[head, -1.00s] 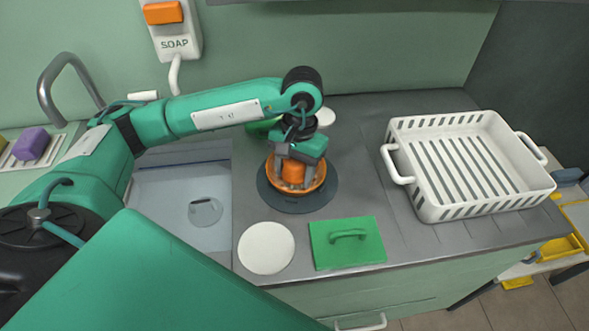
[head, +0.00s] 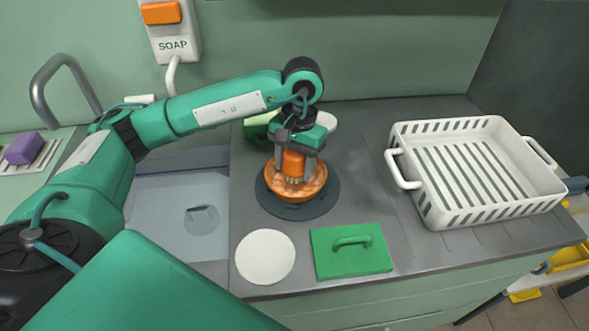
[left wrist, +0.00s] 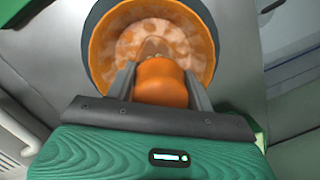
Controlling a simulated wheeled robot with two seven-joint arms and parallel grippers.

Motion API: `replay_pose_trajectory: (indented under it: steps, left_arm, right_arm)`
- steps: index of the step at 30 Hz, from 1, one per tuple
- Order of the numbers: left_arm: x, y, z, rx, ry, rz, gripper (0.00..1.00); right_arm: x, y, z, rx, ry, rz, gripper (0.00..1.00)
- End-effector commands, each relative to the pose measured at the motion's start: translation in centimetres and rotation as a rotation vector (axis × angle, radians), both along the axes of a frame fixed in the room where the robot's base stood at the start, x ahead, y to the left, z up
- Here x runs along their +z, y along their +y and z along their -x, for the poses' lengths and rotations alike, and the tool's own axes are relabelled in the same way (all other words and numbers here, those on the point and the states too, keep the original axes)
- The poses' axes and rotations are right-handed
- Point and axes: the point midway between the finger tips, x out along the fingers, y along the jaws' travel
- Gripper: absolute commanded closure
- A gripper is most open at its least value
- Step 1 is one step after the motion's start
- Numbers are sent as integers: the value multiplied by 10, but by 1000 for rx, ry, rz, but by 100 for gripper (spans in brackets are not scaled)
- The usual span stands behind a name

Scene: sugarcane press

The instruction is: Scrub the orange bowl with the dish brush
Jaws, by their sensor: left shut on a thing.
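The orange bowl (head: 317,187) sits upright on a dark round mat (head: 270,204) on the counter. Pale foamy patches cover much of its inside, which also shows in the left wrist view (left wrist: 204,50). My left gripper (head: 294,172) points down over the bowl and is shut on the orange handle of the dish brush (head: 293,163). The brush stands roughly upright with its bristles at the bowl's inside. In the left wrist view the brush handle (left wrist: 161,82) sits between the two grey fingers. My right gripper is not in view.
A white slotted rack (head: 430,205) stands to the right. A green lid with a handle (head: 350,262) and a white disc (head: 265,257) lie in front of the bowl. A sink (head: 165,215) is to the left, with a soap dispenser (head: 172,35) on the wall.

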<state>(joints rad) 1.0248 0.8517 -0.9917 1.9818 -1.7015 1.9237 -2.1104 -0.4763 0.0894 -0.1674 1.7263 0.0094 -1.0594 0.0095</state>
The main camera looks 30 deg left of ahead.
Motion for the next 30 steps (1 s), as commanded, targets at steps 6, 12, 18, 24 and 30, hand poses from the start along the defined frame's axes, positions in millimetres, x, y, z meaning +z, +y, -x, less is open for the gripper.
replay_pose_trajectory:
  steps: [6, 12, 18, 24, 30]
  left_arm:
    - [-3, -3, 5, -1, -1, 0, 65]
    - [-5, -13, 21, -2, -1, 0, 65]
    - [-5, -19, 30, 0, -1, 0, 65]
    - [-5, -19, 31, 0, 0, 0, 65]
    - [-1, -19, 31, 0, -1, 1, 65]
  right_arm:
    - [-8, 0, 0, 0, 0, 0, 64]
    - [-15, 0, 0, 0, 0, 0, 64]
    - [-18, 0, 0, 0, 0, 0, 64]
    - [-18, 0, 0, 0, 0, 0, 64]
    - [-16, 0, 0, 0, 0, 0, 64]
